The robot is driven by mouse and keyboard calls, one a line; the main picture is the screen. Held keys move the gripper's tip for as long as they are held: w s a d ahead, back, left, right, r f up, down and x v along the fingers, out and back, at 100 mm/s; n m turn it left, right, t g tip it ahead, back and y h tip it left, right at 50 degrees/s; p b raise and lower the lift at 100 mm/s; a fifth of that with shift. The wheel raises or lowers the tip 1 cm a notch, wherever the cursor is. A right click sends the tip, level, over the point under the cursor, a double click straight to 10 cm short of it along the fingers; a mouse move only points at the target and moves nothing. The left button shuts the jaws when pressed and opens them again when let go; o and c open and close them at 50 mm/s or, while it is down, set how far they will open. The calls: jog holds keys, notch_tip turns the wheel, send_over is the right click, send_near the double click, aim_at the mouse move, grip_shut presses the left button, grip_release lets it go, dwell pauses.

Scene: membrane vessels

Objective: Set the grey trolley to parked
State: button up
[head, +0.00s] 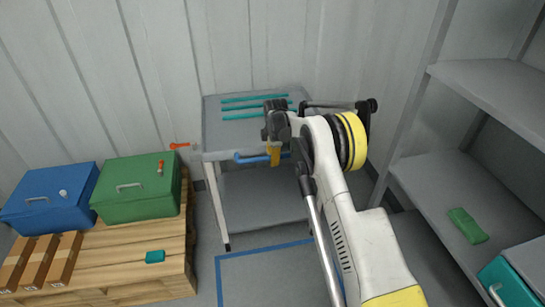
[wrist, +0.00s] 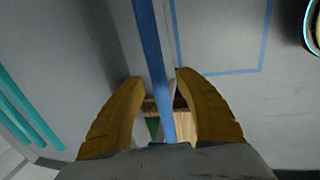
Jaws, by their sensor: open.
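The grey trolley (head: 222,132) stands against the corrugated wall in the head view. Several teal rods (head: 254,98) lie on its top. A blue bar handle (head: 250,159) runs along its front edge, its right part hidden by my gripper (head: 274,156). In the wrist view the blue bar (wrist: 149,45) passes between the two yellow fingers of my gripper (wrist: 158,78). The fingers are apart, with gaps beside the bar. A blue outlined rectangle (head: 262,250) is marked on the floor in front of the trolley, partly hidden by my arm.
A wooden pallet (head: 120,290) at the left bears a blue box (head: 50,205), a green box (head: 138,205) and brown cartons (head: 40,262). An orange lever (head: 180,146) shows left of the trolley. A grey shelf unit (head: 425,200) stands at the right. The outlined floor looks clear.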

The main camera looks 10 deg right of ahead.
jog(key=shift+r, duration=0.1)
notch_tip(320, 180, up, 12)
jog(key=s, duration=0.2)
jog(key=shift+s, duration=0.2)
dwell(0.3)
jog(key=s+r+m+t, duration=0.3)
jog(key=s+r+m, duration=0.6)
jog(key=s+r, duration=1.15)
jog(key=s+f+m+t, duration=0.1)
jog(key=s+f+m, duration=0.2)
jog(key=s, duration=0.9)
jog(key=s+f+m+t, duration=0.1)
jog(key=s+f+m, duration=0.2)
jog(key=s, duration=0.9)
jog(key=m, duration=0.3)
jog(key=shift+d+f, duration=0.35)
jog(key=shift+d, duration=0.05)
